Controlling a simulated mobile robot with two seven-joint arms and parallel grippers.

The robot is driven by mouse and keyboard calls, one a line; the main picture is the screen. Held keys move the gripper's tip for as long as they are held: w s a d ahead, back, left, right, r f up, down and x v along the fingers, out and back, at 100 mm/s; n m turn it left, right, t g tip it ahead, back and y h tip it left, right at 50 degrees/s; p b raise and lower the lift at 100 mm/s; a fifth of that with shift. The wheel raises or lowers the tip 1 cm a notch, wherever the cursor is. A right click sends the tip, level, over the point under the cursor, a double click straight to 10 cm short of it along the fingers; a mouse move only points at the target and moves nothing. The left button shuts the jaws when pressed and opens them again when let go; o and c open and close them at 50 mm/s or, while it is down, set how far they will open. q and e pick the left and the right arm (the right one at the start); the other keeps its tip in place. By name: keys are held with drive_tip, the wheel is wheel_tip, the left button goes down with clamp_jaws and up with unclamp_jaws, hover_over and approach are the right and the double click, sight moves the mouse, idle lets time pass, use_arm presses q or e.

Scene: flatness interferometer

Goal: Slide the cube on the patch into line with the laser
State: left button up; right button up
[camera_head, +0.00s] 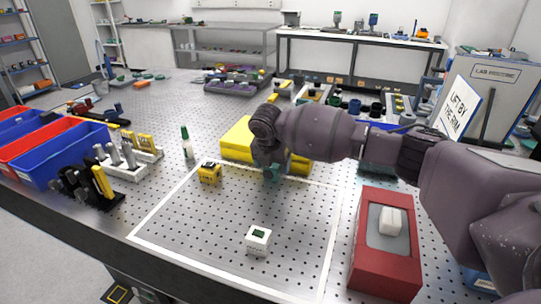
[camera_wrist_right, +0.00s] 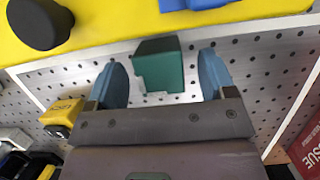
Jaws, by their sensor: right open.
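My right gripper (camera_head: 273,174) reaches down inside the white-outlined patch on the perforated table, just in front of a yellow housing (camera_head: 238,138), which may be the laser. In the right wrist view, its blue fingers (camera_wrist_right: 162,66) are spread open, with a dark green block (camera_wrist_right: 158,72) between and just beyond the tips. I cannot tell whether either finger touches it. My left gripper is out of view.
A red tissue box (camera_head: 370,255) stands right of the patch. Blue bins (camera_head: 75,155), a red bin (camera_head: 45,140) and a holder with handled tools (camera_head: 100,185) are on the left. A small bottle (camera_head: 187,146) stands behind the patch. The patch's front is mostly clear.

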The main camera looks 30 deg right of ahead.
drive_tip(key=shift+x, duration=1.2)
drive_tip(key=c, duration=1.1)
